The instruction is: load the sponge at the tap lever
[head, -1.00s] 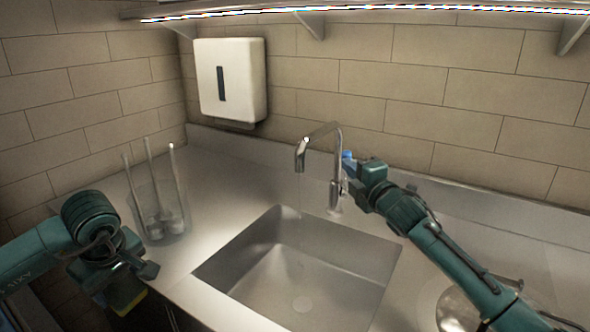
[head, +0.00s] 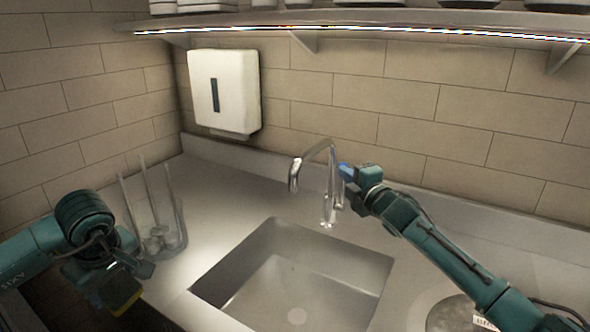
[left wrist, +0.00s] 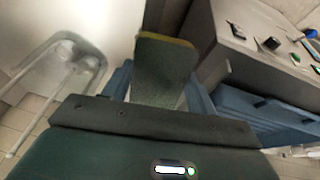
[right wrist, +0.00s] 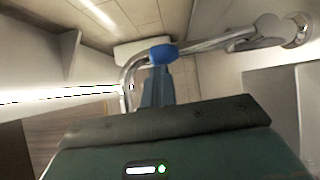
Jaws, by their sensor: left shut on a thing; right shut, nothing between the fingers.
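A green sponge with a yellow layer (head: 125,302) is held in my left gripper (head: 140,275), low at the left in front of the counter. In the left wrist view the sponge (left wrist: 165,62) stands up between the fingers. The steel tap (head: 330,180) rises behind the sink (head: 290,280). Its blue-tipped lever (head: 346,170) is on the tap's right side. My right gripper (head: 352,178) is shut and empty close beside the lever. In the right wrist view the blue tip (right wrist: 163,54) shows at the ends of the closed fingers; whether they touch is unclear.
A clear container (head: 160,240) with upright rods stands on the counter left of the sink. A white dispenser (head: 224,92) hangs on the wall. A shelf (head: 360,20) with dishes runs above. A round metal item (head: 440,315) lies partly hidden by my right arm.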

